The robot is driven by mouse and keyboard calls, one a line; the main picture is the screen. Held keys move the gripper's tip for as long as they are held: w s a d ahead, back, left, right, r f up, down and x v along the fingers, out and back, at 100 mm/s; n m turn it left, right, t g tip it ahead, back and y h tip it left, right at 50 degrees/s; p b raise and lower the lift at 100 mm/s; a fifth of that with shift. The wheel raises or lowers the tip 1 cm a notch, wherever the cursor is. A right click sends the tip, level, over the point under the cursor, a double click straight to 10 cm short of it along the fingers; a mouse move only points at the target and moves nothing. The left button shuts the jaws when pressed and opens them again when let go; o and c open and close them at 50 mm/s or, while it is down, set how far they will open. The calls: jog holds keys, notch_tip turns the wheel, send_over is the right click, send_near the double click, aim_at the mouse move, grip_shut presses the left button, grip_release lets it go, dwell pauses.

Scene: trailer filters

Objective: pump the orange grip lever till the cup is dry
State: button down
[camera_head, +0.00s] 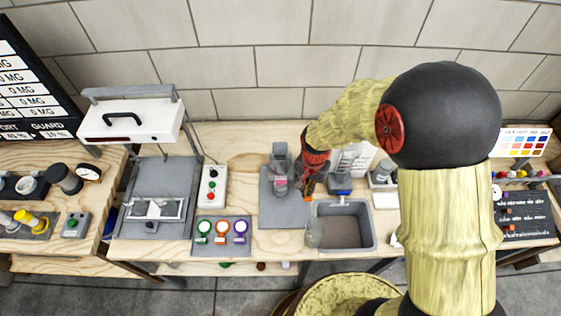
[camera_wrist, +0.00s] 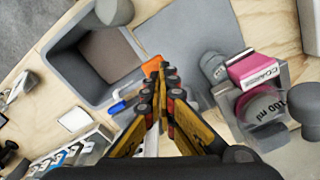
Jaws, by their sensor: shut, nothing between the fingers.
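My gripper (camera_head: 308,185) is shut and empty, pointing down over the bench just left of the grey basin's back corner. In the wrist view its fingertips (camera_wrist: 165,78) are together. A small orange piece (camera_wrist: 152,66), likely the grip lever, lies just beyond the fingertips; it also shows in the head view (camera_head: 307,198). The fingers partly hide it, and I cannot tell whether they touch it. A clear vessel marked 100 ml (camera_wrist: 264,104), possibly the cup, stands on the right in the wrist view beside a pink-labelled block (camera_wrist: 254,68). I cannot tell its liquid level.
The grey basin (camera_head: 371,236) is right of my gripper, with a blue-topped item (camera_head: 340,184) behind it. A grey mat (camera_head: 280,217) lies left. Further left are a button box (camera_head: 211,187) and a panel of coloured dials (camera_head: 221,229). My arm hides part of the bench's right side.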

jog(key=shift+f+b, duration=0.9)
jog(key=shift+f, duration=0.6)
jog(key=shift+r+p, duration=2.6)
jog(key=shift+r, duration=0.95)
jog(key=shift+r, duration=0.1)
notch_tip(320, 180, up, 5)
jog(key=p, duration=0.3)
